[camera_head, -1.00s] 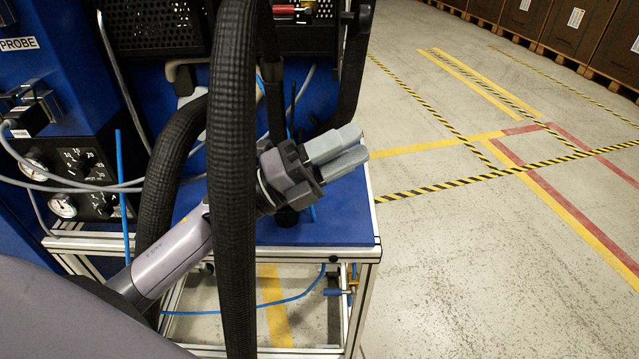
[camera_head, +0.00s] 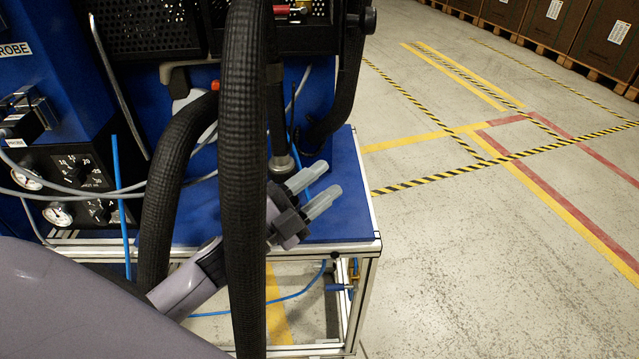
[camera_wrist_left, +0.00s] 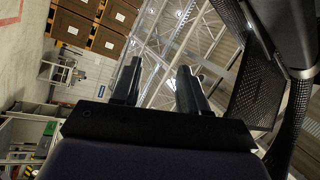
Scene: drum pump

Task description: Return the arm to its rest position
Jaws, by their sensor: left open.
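My left gripper (camera_head: 313,190) is in the middle of the head view, above the right part of the blue bench top (camera_head: 345,190). Its two grey fingers stand apart, with nothing between them. In the left wrist view the fingers (camera_wrist_left: 158,88) also show apart and empty, against the hall's roof. My left arm comes in from the lower left and passes behind a thick black hose, which hides part of the wrist. My right gripper is in neither view.
Thick black corrugated hoses (camera_head: 245,180) hang close in front of my left wrist. Pressure gauges (camera_head: 58,214) and thin cables are at the left. A blue panel and black mesh housing (camera_head: 150,25) stand behind. The marked floor (camera_head: 480,270) at the right is clear.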

